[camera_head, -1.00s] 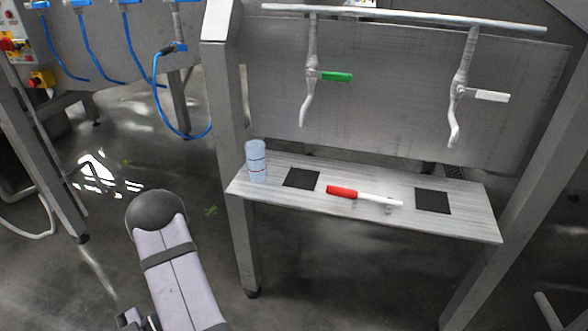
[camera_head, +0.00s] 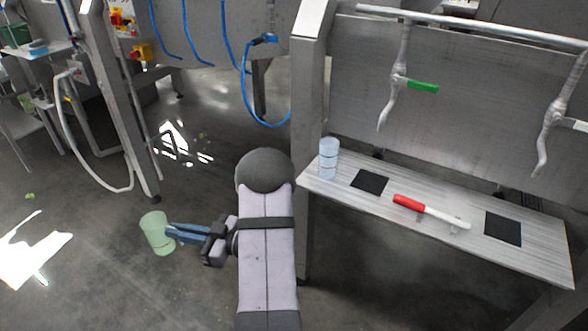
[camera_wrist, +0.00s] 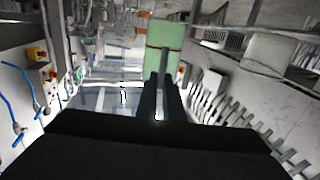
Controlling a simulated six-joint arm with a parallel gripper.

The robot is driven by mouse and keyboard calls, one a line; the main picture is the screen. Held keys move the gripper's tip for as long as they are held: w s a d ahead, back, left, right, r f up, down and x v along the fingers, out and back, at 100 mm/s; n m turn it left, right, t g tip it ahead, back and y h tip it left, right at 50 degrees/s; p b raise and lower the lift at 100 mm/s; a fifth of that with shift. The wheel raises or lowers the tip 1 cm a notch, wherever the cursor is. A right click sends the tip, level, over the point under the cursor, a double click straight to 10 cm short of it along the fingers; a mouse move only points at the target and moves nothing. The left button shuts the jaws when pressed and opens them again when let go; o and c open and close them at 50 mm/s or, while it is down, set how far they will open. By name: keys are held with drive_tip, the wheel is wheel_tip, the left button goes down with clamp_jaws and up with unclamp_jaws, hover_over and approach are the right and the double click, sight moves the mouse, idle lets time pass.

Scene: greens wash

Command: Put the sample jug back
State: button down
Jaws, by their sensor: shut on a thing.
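A pale green jug (camera_head: 156,233) is held in my gripper (camera_head: 174,233), out over the floor left of my arm in the head view. The jug is slightly tilted there. In the wrist view the green jug (camera_wrist: 165,50) is at the ends of the two dark fingers (camera_wrist: 160,85), which are shut on it. The gripper is well left of the steel shelf (camera_head: 450,245). On the shelf are two bare black square pads, a left one (camera_head: 370,181) and a right one (camera_head: 503,229).
A clear bluish cylinder (camera_head: 328,160) stands at the shelf's left end. A red-and-white tool (camera_head: 430,211) lies between the pads. Above hang two valve pipes, one with a green handle (camera_head: 423,86). A steel post (camera_head: 308,100) rises beside the shelf's left end.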

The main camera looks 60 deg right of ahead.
drive_tip(key=s+d+r+m+h+p, duration=0.1)
drive_tip(key=s+d+r+m+h, duration=0.15)
drive_tip(key=d+r+h, duration=0.45)
drive_tip(key=s+d+r+m+h+p, duration=0.1)
drive_tip(key=d+r+m+h, duration=0.25)
drive_tip(key=d, duration=0.75)
drive_tip(key=s+d+r+m+g+h+p, duration=0.35)
drive_tip(key=s+d+r+m+h, duration=0.3)
drive_tip(key=s+d+r, duration=0.65)
drive_tip(key=s+d+r+m+g+h+p, duration=0.1)
drive_tip(key=s+d+r+m+g+h, duration=0.35)
drive_tip(key=s, duration=0.75)
drive_tip(key=s+d+r+m+g+h+p, duration=0.15)
drive_tip(key=s+d+r+m+g, duration=0.3)
drive_tip(key=s+r+g, duration=0.6)
drive_tip(key=s+m+g+b, duration=0.1)
drive_tip(key=s+m+g, duration=0.15)
drive_tip(key=s, duration=1.15)
drive_tip(key=shift+w+d+f+n+t, duration=0.6)
drive_tip(key=shift+w+f, duration=0.75)
drive_tip(key=shift+f, duration=4.1)
drive_tip(key=shift+w+d+f+n+t, duration=0.3)
drive_tip(key=shift+w+f+t, duration=0.8)
drive_tip(key=shift+f, duration=4.4)
drive_tip(key=shift+w+d+f+n+t, duration=0.5)
drive_tip(key=shift+w+f, duration=1.15)
drive_tip(key=shift+f, duration=3.8)
